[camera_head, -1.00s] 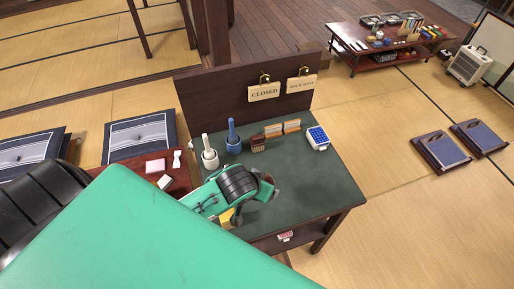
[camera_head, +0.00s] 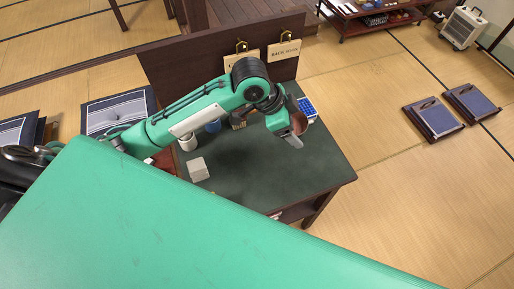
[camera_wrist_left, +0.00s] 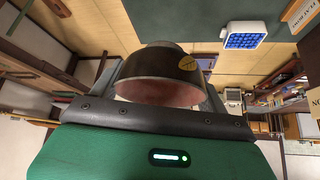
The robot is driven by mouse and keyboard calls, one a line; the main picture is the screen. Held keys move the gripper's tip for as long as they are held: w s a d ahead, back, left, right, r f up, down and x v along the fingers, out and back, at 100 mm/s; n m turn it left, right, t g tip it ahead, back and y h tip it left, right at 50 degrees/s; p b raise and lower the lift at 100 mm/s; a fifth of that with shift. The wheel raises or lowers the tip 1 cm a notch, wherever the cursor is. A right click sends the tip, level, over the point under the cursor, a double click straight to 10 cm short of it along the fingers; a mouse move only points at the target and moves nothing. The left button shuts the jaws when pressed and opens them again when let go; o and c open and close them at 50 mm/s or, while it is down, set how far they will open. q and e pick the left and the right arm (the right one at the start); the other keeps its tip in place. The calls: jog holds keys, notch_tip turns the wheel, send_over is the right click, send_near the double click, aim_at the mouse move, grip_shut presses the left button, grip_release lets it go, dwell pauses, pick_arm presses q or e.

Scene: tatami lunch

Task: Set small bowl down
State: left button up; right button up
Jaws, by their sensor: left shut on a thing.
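The small bowl (camera_wrist_left: 160,78) is dark outside with a yellow leaf mark and reddish inside. It fills the middle of the left wrist view, between the fingers of my left gripper (camera_wrist_left: 160,100). In the head view the bowl (camera_head: 299,122) shows as a small reddish-brown patch, partly hidden by my left gripper (camera_head: 294,134). The gripper is shut on the bowl over the right part of the dark green tabletop (camera_head: 250,180). I cannot tell whether the bowl touches the tabletop. My right gripper is not in view.
A pale box (camera_head: 198,168) sits on the tabletop's left. A dark board with hanging signs (camera_head: 285,49) stands behind. The tabletop's front middle is clear.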

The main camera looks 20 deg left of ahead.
pick_arm(q)
jog(key=shift+d+r+m, duration=0.1)
jog(key=shift+r+m, duration=0.1)
jog(key=shift+m, duration=0.1)
jog(key=p, duration=0.1)
send_over(291, 166)
jog(key=s+a, duration=0.1)
jog(key=a, duration=0.1)
notch_tip(291, 166, down, 15)
jog(key=shift+d+r, duration=0.1)
jog(key=shift+d, duration=0.05)
notch_tip(291, 166, down, 4)
jog(key=shift+f+p, duration=0.2)
jog(key=shift+p, duration=0.25)
jog(key=shift+f, duration=0.3)
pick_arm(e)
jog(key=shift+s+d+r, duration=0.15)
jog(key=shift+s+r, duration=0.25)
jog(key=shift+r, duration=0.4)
pick_arm(q)
jog(key=shift+f, duration=0.2)
jog(key=o, duration=1)
